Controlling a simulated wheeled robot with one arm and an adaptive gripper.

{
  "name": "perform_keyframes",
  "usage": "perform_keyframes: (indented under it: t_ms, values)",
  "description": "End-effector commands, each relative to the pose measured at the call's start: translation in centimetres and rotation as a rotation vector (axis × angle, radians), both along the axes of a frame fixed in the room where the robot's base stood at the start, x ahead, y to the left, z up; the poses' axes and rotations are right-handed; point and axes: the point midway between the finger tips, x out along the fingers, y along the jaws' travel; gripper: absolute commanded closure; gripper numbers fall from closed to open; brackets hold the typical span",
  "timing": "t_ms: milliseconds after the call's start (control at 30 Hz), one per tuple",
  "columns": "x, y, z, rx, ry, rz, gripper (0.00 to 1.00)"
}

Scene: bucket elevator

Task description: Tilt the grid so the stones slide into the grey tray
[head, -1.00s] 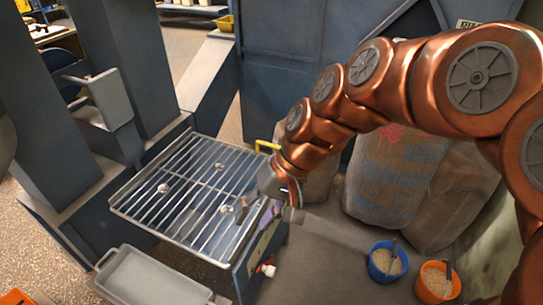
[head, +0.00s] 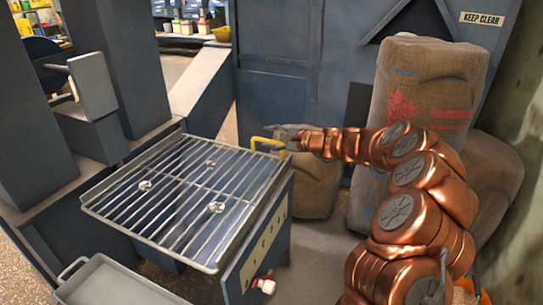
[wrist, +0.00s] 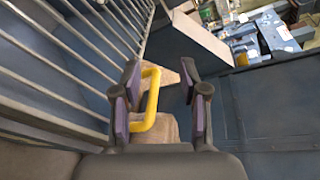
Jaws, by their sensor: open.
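The metal grid (head: 190,190) lies roughly level on top of the dark blue box, and its bars also show in the wrist view (wrist: 75,40). Several pale stones, one of them here (head: 216,207), rest on its bars. A yellow handle (head: 268,144) stands at the grid's far right corner. In the wrist view the handle (wrist: 152,98) lies between the fingers of my gripper (wrist: 160,95), closer to the left finger. My gripper (head: 285,135) is open at the handle; contact cannot be told. The grey tray (head: 110,285) sits low at the front left, partly cut off.
Brown sacks (head: 425,85) stand behind and beside my arm. Blue-grey posts (head: 130,60) rise at the left. A blue cabinet wall (head: 280,60) stands behind.

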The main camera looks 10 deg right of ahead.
Motion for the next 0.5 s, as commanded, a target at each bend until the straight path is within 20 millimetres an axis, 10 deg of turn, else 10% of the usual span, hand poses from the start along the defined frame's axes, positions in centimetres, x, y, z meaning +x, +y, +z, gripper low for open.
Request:
perform_keyframes:
  t_ms: [200, 500]
  values:
    - [2.8, -5.4, -5.4, 0.054, 0.033, -0.144, 0.57]
    - [4.6, -5.8, -6.6, 0.059, 0.039, -0.174, 0.57]
